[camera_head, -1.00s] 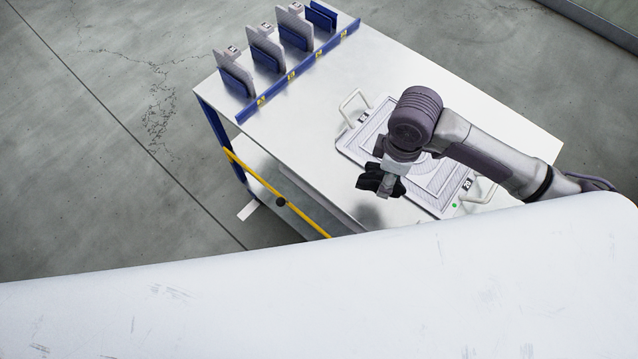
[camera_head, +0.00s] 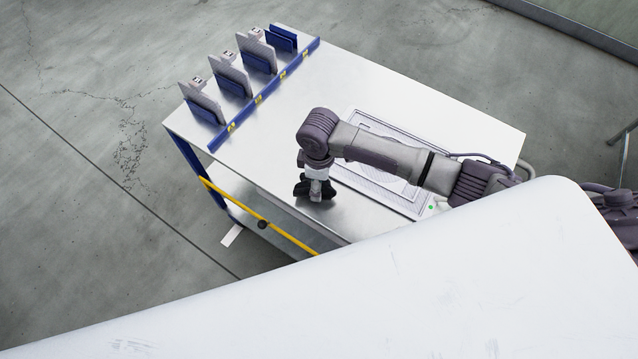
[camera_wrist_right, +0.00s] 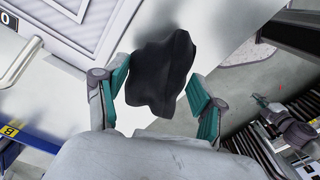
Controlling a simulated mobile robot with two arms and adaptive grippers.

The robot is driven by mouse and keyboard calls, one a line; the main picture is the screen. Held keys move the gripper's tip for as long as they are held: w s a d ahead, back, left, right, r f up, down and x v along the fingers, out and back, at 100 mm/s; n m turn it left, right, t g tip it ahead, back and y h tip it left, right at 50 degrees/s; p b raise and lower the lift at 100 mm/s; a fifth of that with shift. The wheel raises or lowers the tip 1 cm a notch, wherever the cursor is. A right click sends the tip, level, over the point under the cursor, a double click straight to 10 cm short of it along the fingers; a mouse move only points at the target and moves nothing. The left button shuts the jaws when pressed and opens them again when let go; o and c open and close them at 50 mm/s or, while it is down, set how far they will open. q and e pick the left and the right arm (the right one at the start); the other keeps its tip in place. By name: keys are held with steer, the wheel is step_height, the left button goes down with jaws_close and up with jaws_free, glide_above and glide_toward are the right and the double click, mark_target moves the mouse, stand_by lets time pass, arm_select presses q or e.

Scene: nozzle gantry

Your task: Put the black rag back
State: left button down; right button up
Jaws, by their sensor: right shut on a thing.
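The black rag (camera_head: 301,188) is bunched in my right gripper (camera_head: 316,184), over the bare metal top of the table near its front edge. In the right wrist view the dark, crumpled rag (camera_wrist_right: 160,72) sits between the two teal-padded fingers of the right gripper (camera_wrist_right: 160,95). Its folds spread beyond the fingertips. I cannot tell whether the rag touches the table.
A white panel (camera_head: 402,207) with raised rectangular outlines lies beside the gripper, partly covered by my arm. Several upright grey plates and blue dividers (camera_head: 231,75) stand behind a blue rail (camera_head: 262,97) at the table's far left. The table between is clear. A yellow bar (camera_head: 235,202) runs along the front.

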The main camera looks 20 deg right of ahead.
steer(key=shift+f, duration=1.2)
steer(key=shift+f, duration=0.1)
steer(key=o, duration=1.2)
step_height(320, 180, up, 12)
steer(key=b, duration=0.1)
steer(key=shift+b, duration=0.4)
